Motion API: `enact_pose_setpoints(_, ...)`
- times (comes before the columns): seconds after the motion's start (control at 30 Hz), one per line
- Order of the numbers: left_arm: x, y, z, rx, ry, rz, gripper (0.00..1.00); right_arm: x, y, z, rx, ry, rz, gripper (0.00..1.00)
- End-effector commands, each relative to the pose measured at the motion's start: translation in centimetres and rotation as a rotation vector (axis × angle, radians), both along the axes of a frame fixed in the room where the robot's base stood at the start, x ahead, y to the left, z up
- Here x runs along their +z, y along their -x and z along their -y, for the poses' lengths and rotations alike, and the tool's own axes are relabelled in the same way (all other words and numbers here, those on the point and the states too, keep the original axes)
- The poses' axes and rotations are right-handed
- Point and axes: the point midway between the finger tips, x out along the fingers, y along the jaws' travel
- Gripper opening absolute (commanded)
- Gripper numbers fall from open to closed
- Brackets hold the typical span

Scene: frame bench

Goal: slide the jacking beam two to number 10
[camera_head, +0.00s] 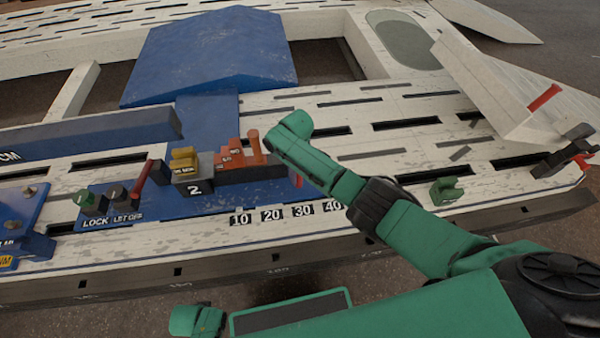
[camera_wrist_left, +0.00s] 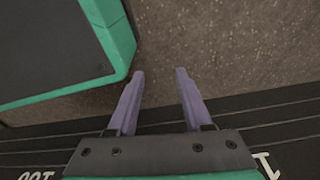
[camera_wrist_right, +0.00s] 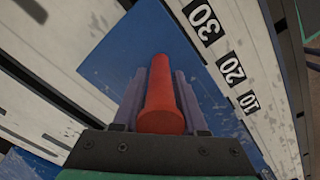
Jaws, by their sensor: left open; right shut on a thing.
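The jacking beam two is a blue beam with a dark block marked 2 (camera_head: 194,188) on its near end. Its blue plate (camera_head: 215,207) lies along the white bench, beside the number tags 10 (camera_head: 240,219), 20 (camera_head: 272,215), 30 (camera_head: 303,210) and 40. My right gripper (camera_wrist_right: 160,75) is shut on a red upright handle (camera_wrist_right: 162,100), with a finger on each side. In the head view my right wrist hides the grip. My left gripper (camera_wrist_left: 160,78) is open and empty, over the floor in front of the bench.
A red lever (camera_head: 141,180) and LOCK and LET OFF buttons sit left of the block. A green clamp (camera_head: 446,189) and a dark red-handled clamp (camera_head: 568,155) are farther right. Slots run along the bench.

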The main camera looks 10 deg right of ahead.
Motion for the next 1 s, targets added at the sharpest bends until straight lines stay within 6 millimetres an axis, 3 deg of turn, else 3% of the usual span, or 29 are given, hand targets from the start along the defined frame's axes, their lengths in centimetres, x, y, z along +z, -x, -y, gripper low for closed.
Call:
enact_pose_setpoints(0.07,0.0,0.0,0.0,0.000,0.000,0.000,0.50,-0.5,0.7,-0.4,0.002,-0.006,-0.020,0.00)
enact_pose_setpoints(0.1,0.0,0.0,0.0,0.000,0.000,0.000,0.50,-0.5,0.7,-0.4,0.002,-0.005,-0.020,0.57)
enact_pose_setpoints(0.13,0.0,-0.1,0.0,0.000,0.000,0.001,0.50,-0.5,0.7,-0.4,0.002,-0.005,-0.020,0.62)
enact_pose_setpoints(0.57,0.3,-0.1,0.0,-0.002,0.000,0.004,0.50,0.2,0.2,-0.2,0.001,-0.004,-0.008,0.62)
enact_pose_setpoints(0.77,-0.8,2.6,-0.5,-0.012,-0.004,-0.013,0.50,2.9,0.2,-0.1,0.001,-0.004,-0.006,0.62)
enact_pose_setpoints(1.0,-1.6,6.2,-1.3,-0.028,-0.010,-0.015,0.50,7.4,0.2,-0.2,0.000,-0.005,-0.007,0.62)
